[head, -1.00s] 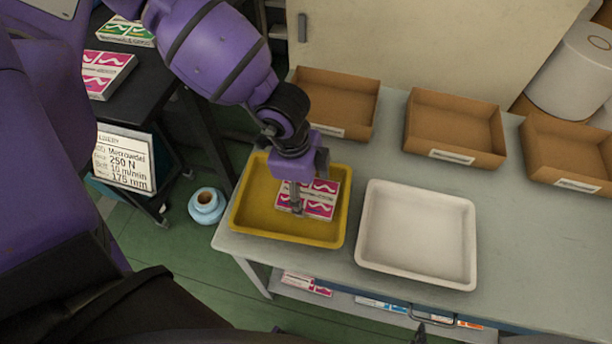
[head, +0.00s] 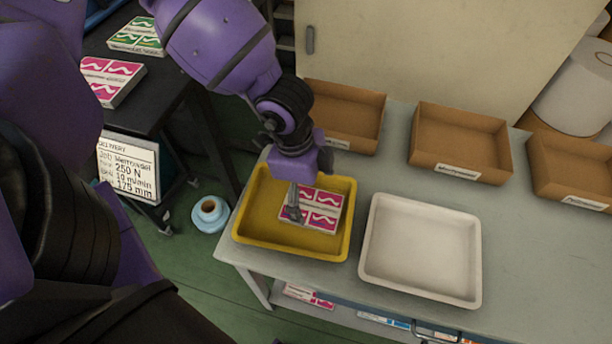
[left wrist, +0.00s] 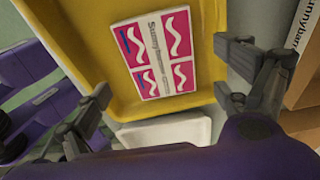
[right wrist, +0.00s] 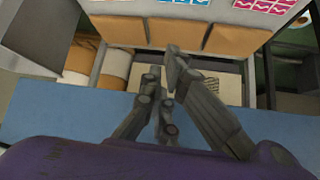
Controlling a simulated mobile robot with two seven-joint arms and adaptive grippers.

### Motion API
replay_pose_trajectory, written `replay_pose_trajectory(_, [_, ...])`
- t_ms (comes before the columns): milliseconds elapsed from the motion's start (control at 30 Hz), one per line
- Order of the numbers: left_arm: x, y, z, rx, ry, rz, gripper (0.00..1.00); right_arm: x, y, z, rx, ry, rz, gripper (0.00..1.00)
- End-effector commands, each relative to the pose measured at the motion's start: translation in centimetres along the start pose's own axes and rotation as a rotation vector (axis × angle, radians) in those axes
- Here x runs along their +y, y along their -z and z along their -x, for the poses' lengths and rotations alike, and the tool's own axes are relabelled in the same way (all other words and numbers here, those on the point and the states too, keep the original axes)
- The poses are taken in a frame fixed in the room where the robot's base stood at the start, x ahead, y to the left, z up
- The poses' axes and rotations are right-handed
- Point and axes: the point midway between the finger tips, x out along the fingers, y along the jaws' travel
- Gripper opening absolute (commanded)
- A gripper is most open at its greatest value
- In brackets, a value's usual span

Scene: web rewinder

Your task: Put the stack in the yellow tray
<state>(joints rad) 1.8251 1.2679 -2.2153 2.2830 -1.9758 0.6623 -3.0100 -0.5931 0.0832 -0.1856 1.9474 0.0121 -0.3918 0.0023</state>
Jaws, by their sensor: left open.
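The stack (head: 322,212) is a flat pile of pink and white printed cartons. It lies inside the yellow tray (head: 252,240), in the tray's right part. In the left wrist view the stack (left wrist: 155,50) shows flat on the yellow floor. My left gripper (head: 294,212) is over the tray, at the stack's left side in the head view. Its fingers are spread wide in the left wrist view (left wrist: 165,93), with nothing held between them. My right gripper (right wrist: 163,80) shows only in the right wrist view, its fingers close together with nothing visible between them.
An empty white tray (head: 368,255) stands right of the yellow one. Cardboard bins (head: 460,140) line the table's back. A black side table (head: 150,95) at left holds a pink pack (head: 112,80) and a green pack (head: 138,36). A blue roll (head: 210,214) is on the floor.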

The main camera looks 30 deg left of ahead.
Motion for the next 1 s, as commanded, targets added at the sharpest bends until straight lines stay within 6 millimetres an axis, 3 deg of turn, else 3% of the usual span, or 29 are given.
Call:
replay_pose_trajectory(200, [-0.1,0.2,2.5,0.002,0.005,-0.004,0.93,0.1,0.3,0.3,0.004,-0.002,-0.002,0.00])
replay_pose_trajectory(400, [-0.1,0.1,3.6,0.001,0.003,-0.001,0.93,0.2,0.0,0.7,-0.002,-0.003,0.000,0.00])
replay_pose_trajectory(1000, [0.0,0.0,3.9,0.001,0.001,0.002,0.93,0.2,0.3,0.4,0.001,0.001,0.008,0.00])
